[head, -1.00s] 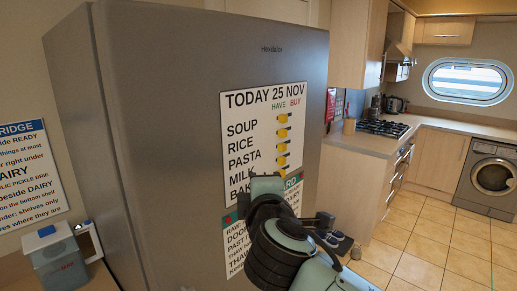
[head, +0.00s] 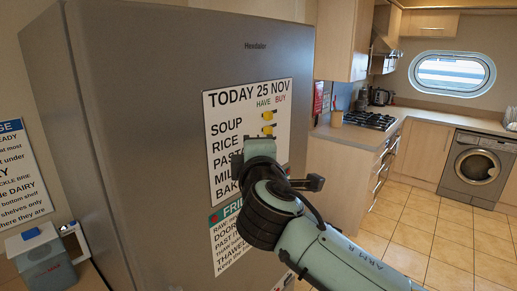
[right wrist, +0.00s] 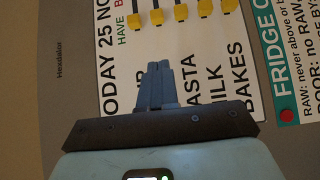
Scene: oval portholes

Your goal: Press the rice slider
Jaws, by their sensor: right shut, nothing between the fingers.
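A white list board (head: 244,100) headed "TODAY 25 NOV" is on the grey fridge front. Its rows read SOUP, RICE, PASTA, MILK and BAKES, with yellow sliders under HAVE and BUY. The rice slider (head: 268,129) is the second from the top in the head view; in the right wrist view, turned sideways, it is second from the left (right wrist: 156,17). My right gripper (right wrist: 158,66) is shut and empty. Its tips cover the word RICE in the wrist view, short of the slider. In the head view the gripper (head: 259,147) hides the lower sliders. Contact cannot be told. My left gripper is not in view.
A green-headed fridge notice (head: 228,232) with a red dot is below the list board. A grey box with a blue top (head: 40,252) stands at the lower left. Counter, hob (head: 370,120) and washing machine (head: 474,168) are at the right, with open tiled floor before them.

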